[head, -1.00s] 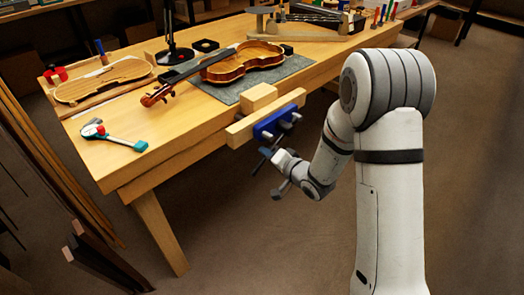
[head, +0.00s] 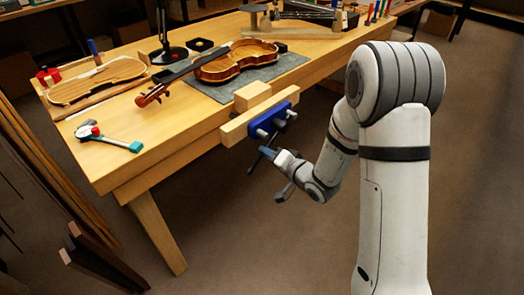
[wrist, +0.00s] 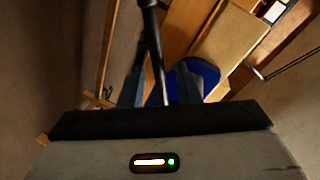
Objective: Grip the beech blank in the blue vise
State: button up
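The beech blank (head: 252,95) is a pale block at the bench's front edge, just behind the vise's wooden jaw (head: 236,130); whether they touch cannot be told. The blue vise (head: 284,110) is on the jaw's outer face, and its blue body also shows in the wrist view (wrist: 206,72). A dark vise handle (head: 254,164) hangs below it. My gripper (head: 268,154) is low in front of the vise, beside the handle. In the wrist view its two fingers (wrist: 160,88) are apart, with the dark handle bar (wrist: 154,45) running between them; contact is unclear.
The violin (head: 235,62) lies on a grey mat (head: 292,66) behind the blank. A teal-and-red gauge (head: 108,138) and a violin plate (head: 95,80) lie at the bench's left. The floor in front of the bench is clear around my arm.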

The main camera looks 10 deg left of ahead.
jog(key=shift+p+v, duration=0.3)
jog(key=shift+v, duration=2.35)
jog(key=shift+c, duration=0.2)
